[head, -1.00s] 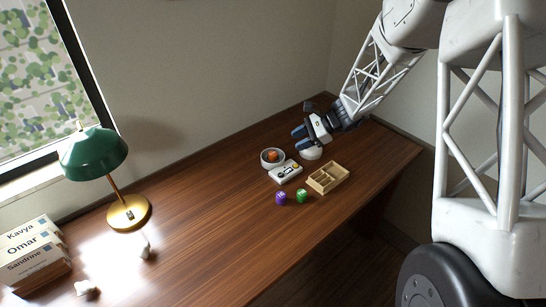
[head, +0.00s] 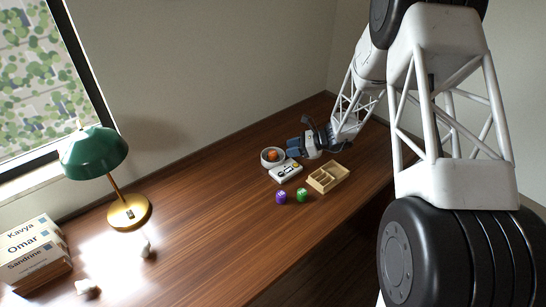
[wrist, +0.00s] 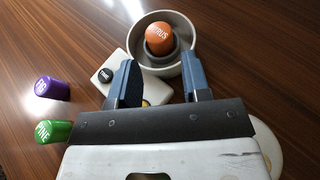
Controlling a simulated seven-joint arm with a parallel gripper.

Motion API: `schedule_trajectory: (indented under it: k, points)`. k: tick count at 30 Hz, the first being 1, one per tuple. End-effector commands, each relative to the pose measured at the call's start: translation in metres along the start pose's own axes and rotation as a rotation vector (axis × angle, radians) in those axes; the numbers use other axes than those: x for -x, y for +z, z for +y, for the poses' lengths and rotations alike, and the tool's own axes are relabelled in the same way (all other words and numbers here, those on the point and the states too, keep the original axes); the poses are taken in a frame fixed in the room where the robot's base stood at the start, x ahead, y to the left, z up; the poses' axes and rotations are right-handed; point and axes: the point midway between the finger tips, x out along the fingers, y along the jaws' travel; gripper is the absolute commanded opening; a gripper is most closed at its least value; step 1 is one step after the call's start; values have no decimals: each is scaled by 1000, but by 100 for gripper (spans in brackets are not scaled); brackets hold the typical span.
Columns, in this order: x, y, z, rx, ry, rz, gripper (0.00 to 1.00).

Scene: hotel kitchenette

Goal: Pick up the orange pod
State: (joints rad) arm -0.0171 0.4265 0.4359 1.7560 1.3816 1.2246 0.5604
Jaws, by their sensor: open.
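The orange pod (wrist: 159,38) stands in a round pale bowl (wrist: 187,25), with lettering on its top. In the head view the orange pod (head: 271,156) shows inside the bowl (head: 264,163), at the left of my gripper. My gripper (wrist: 160,78) is open and empty. Its two fingers point toward the bowl in the wrist view, and the pod lies beyond the fingertips, roughly between their lines. In the head view my gripper (head: 297,147) is just right of the bowl, above the desk.
A white panel with round knobs (head: 286,172) lies in front of the bowl, partly under my fingers in the wrist view. A wooden divided box (head: 343,170), a purple pod (head: 281,197) and a green pod (head: 302,195) stand nearby. A green lamp (head: 94,153) is far left. The desk between is clear.

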Motion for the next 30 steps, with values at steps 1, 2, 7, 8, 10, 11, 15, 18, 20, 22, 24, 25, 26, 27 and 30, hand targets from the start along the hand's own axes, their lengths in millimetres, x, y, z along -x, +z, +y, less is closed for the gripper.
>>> schedule_trajectory:
  k: [1,2,7,8,10,11,15,18,20,22,24,25,26,27,30]
  points:
    - [0,0,0,0,0,0,43]
    - [0,0,0,0,0,0,43]
    - [-9,0,0,0,1,0,43]
    - [-11,0,0,0,1,0,43]
    - [-18,0,0,0,1,0,43]
    - [-20,0,0,0,2,0,43]
    - [-26,0,0,0,1,0,43]
    - [-26,0,0,1,1,0,43]
    - [-26,0,0,1,1,0,43]
    - [-26,0,0,1,1,0,43]
    - [-26,0,0,1,1,0,43]
    - [-27,0,0,1,1,0,43]
    - [-28,0,0,1,1,0,43]
    - [-29,0,1,1,1,0,43]
    - [-36,1,1,0,1,0,43]
